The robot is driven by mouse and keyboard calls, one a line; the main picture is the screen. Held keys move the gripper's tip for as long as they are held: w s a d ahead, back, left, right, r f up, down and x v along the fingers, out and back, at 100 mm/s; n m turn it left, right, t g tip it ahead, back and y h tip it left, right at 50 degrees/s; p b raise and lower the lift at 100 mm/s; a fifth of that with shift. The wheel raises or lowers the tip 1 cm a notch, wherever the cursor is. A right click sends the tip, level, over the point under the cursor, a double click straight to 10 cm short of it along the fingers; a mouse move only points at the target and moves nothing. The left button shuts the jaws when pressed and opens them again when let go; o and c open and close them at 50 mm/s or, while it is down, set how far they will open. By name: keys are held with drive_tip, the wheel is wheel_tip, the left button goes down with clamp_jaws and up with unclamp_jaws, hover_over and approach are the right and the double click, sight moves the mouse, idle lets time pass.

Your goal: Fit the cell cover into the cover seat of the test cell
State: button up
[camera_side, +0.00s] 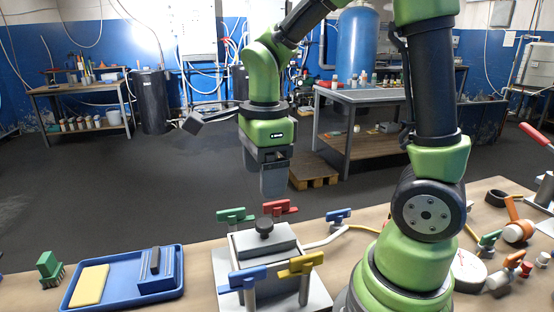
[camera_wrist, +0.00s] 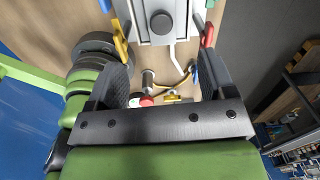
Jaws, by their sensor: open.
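The test cell (camera_side: 262,268) is a grey box near the front middle of the table. The grey cell cover (camera_side: 270,242) with a round black knob (camera_side: 264,227) lies on its top. I cannot tell from here whether it sits fully down in the seat. The knob (camera_wrist: 161,22) also shows at the top of the wrist view. My gripper (camera_side: 274,192) points down above and behind the cell, apart from the knob. In the wrist view its two dark fingers (camera_wrist: 163,82) are wide apart with nothing held between them.
Green (camera_side: 235,215), red (camera_side: 280,207), blue (camera_side: 248,278) and yellow (camera_side: 302,264) handles stand around the cell. A blue tray (camera_side: 125,302) with a yellow block lies left. Another blue handle (camera_side: 338,216) and a yellow cable are right of the cell. Air above the cover is clear.

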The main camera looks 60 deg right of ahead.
drive_tip(key=s+a+r+n+t+y, duration=0.1)
drive_tip(key=s+a+r+n+t, duration=0.1)
drive_tip(key=n, duration=0.9)
drive_tip(key=s+a+r+n+t+y, duration=0.1)
drive_tip(key=s+r+n+t, duration=0.3)
drive_tip(key=n, duration=0.7)
wheel_tip(320, 180, up, 3)
drive_tip(key=s+a, duration=0.1)
drive_tip(key=s, duration=0.1)
drive_tip(key=shift+s+a+t, duration=0.35)
drive_tip(key=shift+s+t, duration=0.05)
drive_tip(key=shift+f, duration=0.1)
